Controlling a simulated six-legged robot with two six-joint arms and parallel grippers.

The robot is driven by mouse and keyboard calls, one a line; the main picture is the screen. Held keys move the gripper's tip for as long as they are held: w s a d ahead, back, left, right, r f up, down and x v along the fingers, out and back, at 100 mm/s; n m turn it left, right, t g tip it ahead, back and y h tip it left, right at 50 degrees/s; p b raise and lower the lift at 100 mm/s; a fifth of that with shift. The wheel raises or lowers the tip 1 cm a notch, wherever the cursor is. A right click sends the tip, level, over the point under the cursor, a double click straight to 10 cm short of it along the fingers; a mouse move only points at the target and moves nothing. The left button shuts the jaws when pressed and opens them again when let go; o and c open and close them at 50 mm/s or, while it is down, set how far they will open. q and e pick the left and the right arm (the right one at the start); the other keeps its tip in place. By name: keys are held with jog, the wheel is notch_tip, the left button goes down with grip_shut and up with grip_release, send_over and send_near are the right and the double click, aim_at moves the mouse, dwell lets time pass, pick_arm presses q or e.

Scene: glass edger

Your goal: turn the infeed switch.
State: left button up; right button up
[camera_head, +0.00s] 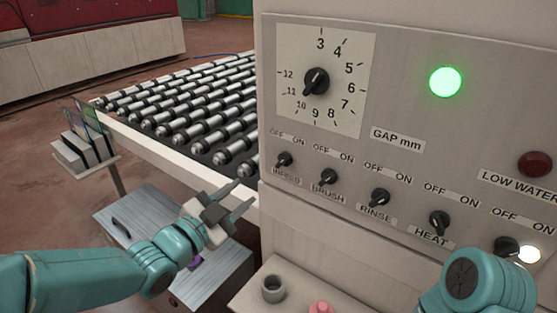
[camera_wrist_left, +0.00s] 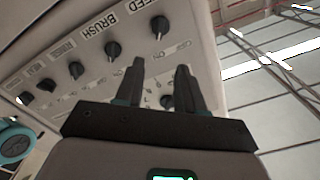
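The infeed switch (camera_head: 284,159) is a small black rotary knob on the grey panel, leftmost in its row, with OFF and ON marked above it and INFEED below. Which mark it points to is too small to tell. It also shows in the left wrist view (camera_wrist_left: 160,27), where the panel appears upside down, beyond the fingers. My left gripper (camera_head: 244,194) is open and empty, below and left of the switch and apart from it. Its two dark fingers (camera_wrist_left: 160,64) stand apart in the wrist view. My right arm shows at the lower right; its gripper is out of view.
The brush knob (camera_head: 329,176), rinse knob (camera_head: 380,197) and heat knob (camera_head: 439,222) follow to the right. The gap dial (camera_head: 317,82) is above the switch. A roller conveyor (camera_head: 180,112) lies left of the panel. A ledge with a pink button (camera_head: 320,307) is below.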

aim_at(282, 163)
pick_arm(q)
jog(key=p+x, duration=0.4)
jog(key=x, duration=0.9)
jog(key=shift+w+d, duration=0.25)
jog(key=shift+w, duration=0.2)
jog(key=shift+s, duration=0.1)
jog(key=shift+f, duration=0.1)
grip_shut()
